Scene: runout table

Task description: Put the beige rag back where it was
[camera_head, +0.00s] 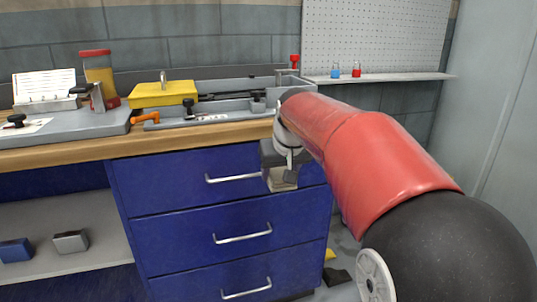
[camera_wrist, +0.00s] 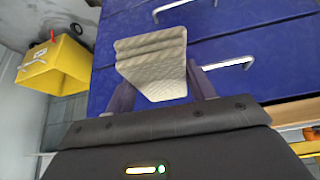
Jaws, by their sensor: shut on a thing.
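The beige rag (camera_wrist: 152,62) is a folded, textured cloth held between the two fingers of my gripper (camera_wrist: 160,92) in the wrist view. In the head view my gripper (camera_head: 281,176) is in front of the top drawer of the blue cabinet (camera_head: 160,185), below the worktop edge. A small beige part of the rag (camera_head: 283,184) shows there, mostly hidden by the gripper and wrist. The gripper is shut on the rag.
The wooden worktop (camera_head: 70,154) carries a yellow-topped box (camera_head: 163,94) and grey equipment. A shelf (camera_head: 385,77) holds a blue and a red small container. A yellow bin (camera_wrist: 55,66) stands on the floor in the wrist view. An open shelf (camera_head: 60,258) holds two blocks.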

